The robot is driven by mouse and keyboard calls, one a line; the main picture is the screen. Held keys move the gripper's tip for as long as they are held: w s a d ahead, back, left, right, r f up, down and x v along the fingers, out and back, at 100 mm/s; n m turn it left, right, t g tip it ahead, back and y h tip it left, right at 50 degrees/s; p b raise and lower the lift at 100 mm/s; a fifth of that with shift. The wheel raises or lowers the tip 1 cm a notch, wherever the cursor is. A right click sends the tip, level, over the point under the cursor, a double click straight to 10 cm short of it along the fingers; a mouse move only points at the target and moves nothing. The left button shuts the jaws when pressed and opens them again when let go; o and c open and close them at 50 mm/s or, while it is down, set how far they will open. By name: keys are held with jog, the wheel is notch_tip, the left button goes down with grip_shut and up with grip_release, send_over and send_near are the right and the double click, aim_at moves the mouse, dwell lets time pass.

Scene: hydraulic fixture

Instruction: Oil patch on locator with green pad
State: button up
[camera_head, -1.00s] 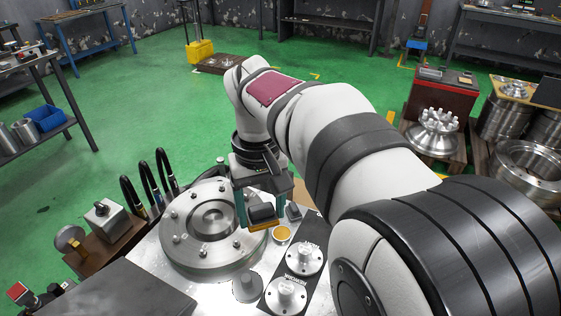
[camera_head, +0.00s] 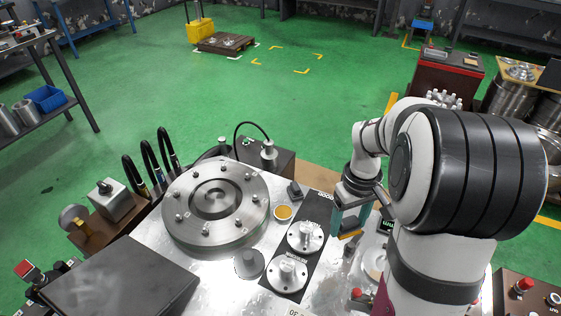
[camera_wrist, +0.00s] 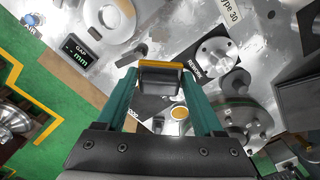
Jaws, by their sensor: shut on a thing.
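My gripper (camera_head: 350,220) is shut on a dark block with a yellow-orange face (camera_head: 352,234), held above the table right of the black plate. In the wrist view the block (camera_wrist: 160,80) sits between my teal fingers, yellow edge outward. Two round metal locators, a rear one (camera_head: 305,237) and a front one (camera_head: 287,272), stand on the black plate; one also shows in the wrist view (camera_wrist: 216,56). A small dark block (camera_head: 295,190) stands near a shallow amber dish (camera_head: 283,212). I cannot make out an oil patch or a green pad face.
A large bolted flange (camera_head: 215,205) fills the table's left middle. A grey cylinder (camera_head: 249,264) stands left of the plate. A dark slab (camera_head: 120,288) lies front left. A display (camera_wrist: 76,53) and ring-shaped part (camera_wrist: 105,25) lie near my gripper.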

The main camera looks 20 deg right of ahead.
send_near(368, 272)
notch_tip(368, 272, down, 4)
jog(key=shift+s, duration=0.1)
jog(key=shift+f, duration=0.35)
jog(key=shift+f, duration=1)
dwell(0.4)
jog(key=shift+s+d, duration=2.4)
jog(key=shift+f, duration=0.1)
grip_shut()
jog(key=shift+w+a, duration=2.4)
jog(key=shift+a, duration=0.05)
